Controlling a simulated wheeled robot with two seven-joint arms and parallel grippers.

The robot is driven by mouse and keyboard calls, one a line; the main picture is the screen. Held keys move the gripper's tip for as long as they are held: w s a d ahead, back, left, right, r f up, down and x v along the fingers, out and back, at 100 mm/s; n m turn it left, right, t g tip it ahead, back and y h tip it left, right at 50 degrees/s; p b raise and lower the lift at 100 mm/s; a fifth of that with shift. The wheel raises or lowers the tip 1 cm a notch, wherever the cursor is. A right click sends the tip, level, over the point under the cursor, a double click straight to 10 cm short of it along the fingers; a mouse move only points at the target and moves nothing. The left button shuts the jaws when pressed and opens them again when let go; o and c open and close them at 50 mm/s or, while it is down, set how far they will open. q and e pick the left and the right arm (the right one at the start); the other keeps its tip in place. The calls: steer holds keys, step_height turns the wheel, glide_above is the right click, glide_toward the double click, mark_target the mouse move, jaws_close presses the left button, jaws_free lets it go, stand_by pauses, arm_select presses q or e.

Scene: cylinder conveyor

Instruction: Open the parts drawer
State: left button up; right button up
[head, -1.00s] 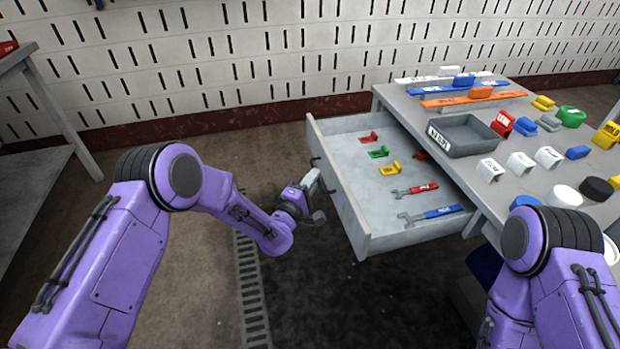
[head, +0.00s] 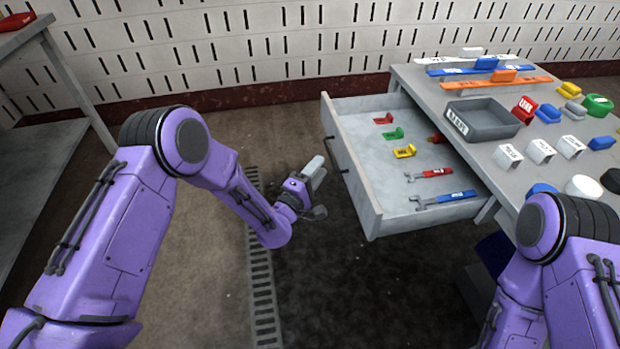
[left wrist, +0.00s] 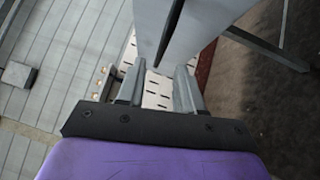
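The parts drawer (head: 354,186) is a grey drawer pulled out from the workbench, with its inside in plain sight. Its dark handle (head: 338,156) is on the front panel. My left gripper (head: 317,170) is in front of the panel, apart from the handle. In the left wrist view, its two fingers (left wrist: 160,82) are spread with nothing between them, and a grey panel with a dark bar (left wrist: 172,25) lies beyond them. My right arm shows at the lower right, but its gripper is out of view.
The drawer holds red, green and yellow brackets (head: 404,152) and red and blue wrenches (head: 445,199). The workbench (head: 500,190) carries a grey tray (head: 485,131) and several small blocks. Another table (head: 75,85) stands at the left. Floor is clear left of the drawer.

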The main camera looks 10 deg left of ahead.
arm_select(q)
steer(key=v, duration=0.6)
steer(key=s+a+f+m+g+y+p, duration=0.2)
steer(key=s+a+f+m+g+y, duration=0.5)
steer(key=s+f, duration=0.5)
steer(key=s+a+g+y+p, duration=0.1)
steer(key=s+a+g, duration=0.3)
steer(key=s, duration=0.7)
steer(key=s+a+f+m+g+y+p, duration=0.1)
steer(key=s+a+g+p, duration=0.3)
steer(key=s, duration=0.7)
steer(key=shift+s+a+f+m+y, duration=0.3)
steer(key=shift+a+y, duration=0.3)
steer(key=shift+a, duration=0.3)
